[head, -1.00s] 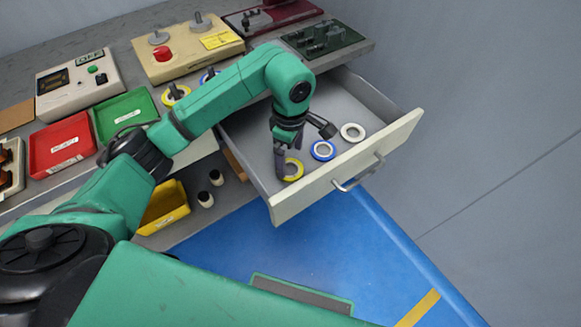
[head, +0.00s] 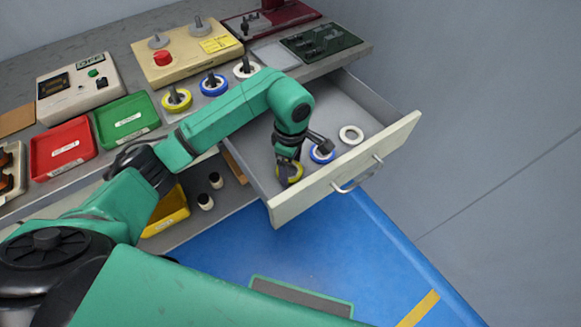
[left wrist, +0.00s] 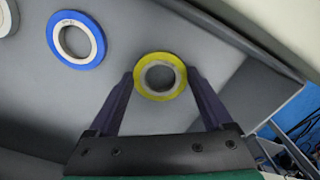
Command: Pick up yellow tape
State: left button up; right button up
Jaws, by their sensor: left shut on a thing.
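A roll of yellow tape (head: 297,172) is in the open drawer, near its front left corner in the head view. In the left wrist view the yellow tape (left wrist: 160,58) sits between the two fingertips. My left gripper (head: 288,172) reaches down into the drawer and is shut on the yellow tape, with a finger on either side of its rim. In the left wrist view the gripper (left wrist: 160,80) shows both dark fingers. I cannot tell whether the tape is clear of the drawer floor. My right gripper is not in view.
A blue tape (head: 322,154) and a white tape (head: 351,135) lie in the drawer (head: 345,168) to the right. Another yellow roll (head: 177,100) stands on a peg on the bench. Red (head: 62,147) and green (head: 127,117) trays stand further left.

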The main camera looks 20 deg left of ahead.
pick_arm(q)
notch_tip(320, 180, up, 20)
jog(key=p, duration=0.2)
jog(key=shift+f, duration=0.25)
jog(key=s+a+f+m+p, duration=0.5)
jog(key=f+m+p, duration=0.3)
jog(key=m, duration=0.8)
jog(key=shift+s+a+f+p, duration=0.3)
jog(key=shift+a+p, duration=0.2)
jog(key=shift+a, duration=0.1)
